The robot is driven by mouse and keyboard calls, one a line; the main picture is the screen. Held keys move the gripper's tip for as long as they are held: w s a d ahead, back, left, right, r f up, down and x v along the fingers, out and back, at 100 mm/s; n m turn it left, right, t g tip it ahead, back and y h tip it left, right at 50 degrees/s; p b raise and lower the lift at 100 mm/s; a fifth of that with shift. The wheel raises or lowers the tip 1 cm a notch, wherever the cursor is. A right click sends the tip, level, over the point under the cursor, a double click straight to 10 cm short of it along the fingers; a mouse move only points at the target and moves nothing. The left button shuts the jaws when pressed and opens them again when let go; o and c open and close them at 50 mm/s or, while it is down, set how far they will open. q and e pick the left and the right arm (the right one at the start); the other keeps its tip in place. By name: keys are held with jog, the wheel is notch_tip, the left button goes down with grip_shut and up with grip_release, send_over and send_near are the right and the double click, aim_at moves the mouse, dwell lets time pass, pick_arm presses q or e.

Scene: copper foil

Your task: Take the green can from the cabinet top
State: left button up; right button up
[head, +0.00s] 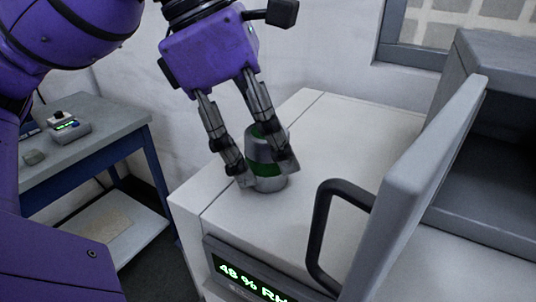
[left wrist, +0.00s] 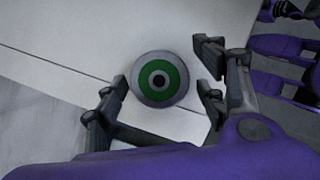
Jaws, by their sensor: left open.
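The green can (head: 266,157) is a grey cylinder with a green band. It stands upright on the white cabinet top (head: 340,125), near its left edge. In the left wrist view the can (left wrist: 160,79) shows from above as a grey disc with a green ring and a dark centre. My left gripper (head: 266,172) reaches down over the can with open fingers on either side of it. In the left wrist view the left gripper (left wrist: 161,98) has its fingers apart, with the can between them and a gap on the right. My right gripper is not in view.
A grey box with an open door (head: 420,185) and a dark handle (head: 320,235) stands right of the can. A humidity display (head: 250,280) is on the cabinet front. A blue-legged table (head: 95,135) with a small device (head: 68,127) is at left. The cabinet top behind the can is clear.

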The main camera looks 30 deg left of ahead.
pick_arm(q)
jog(key=shift+w+d+f, duration=0.15)
jog(key=shift+d+f, duration=0.05)
jog(key=shift+f, duration=0.4)
jog(key=shift+c, duration=0.9)
jog(key=c, duration=1.1)
jog(key=shift+c, duration=0.5)
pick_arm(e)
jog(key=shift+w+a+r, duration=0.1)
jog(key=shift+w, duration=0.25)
pick_arm(q)
jog(key=shift+r, duration=0.15)
